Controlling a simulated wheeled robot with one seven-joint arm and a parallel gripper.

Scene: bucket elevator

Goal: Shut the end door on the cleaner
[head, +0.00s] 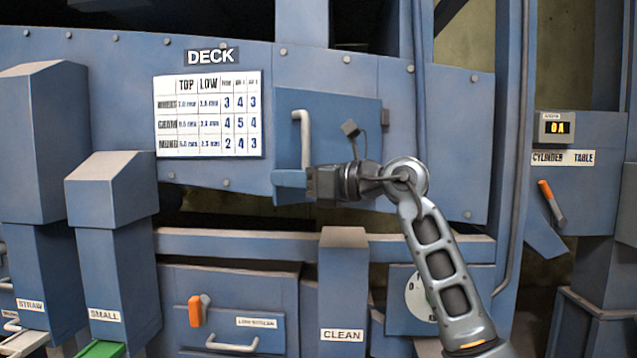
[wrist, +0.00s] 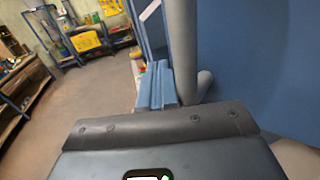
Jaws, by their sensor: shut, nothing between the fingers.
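The end door (head: 345,120) is a blue panel on the cleaner's deck, right of the printed chart, with a pale upright bar handle (head: 305,125) near its left edge. I cannot tell how wide any gap is behind it. My gripper (head: 312,184) is shut and empty, in front of the door's lower left part, just below the handle. It hides part of the door's lower edge. In the wrist view the door's blue face (wrist: 265,65) fills the right side, with the grey handle (wrist: 183,45) close ahead of the dark gripper (wrist: 160,128). Contact cannot be told.
A blue ledge (head: 200,242) runs below the deck. A drawer with an orange latch (head: 195,311) is below. In the wrist view, open floor (wrist: 90,95) lies to the left.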

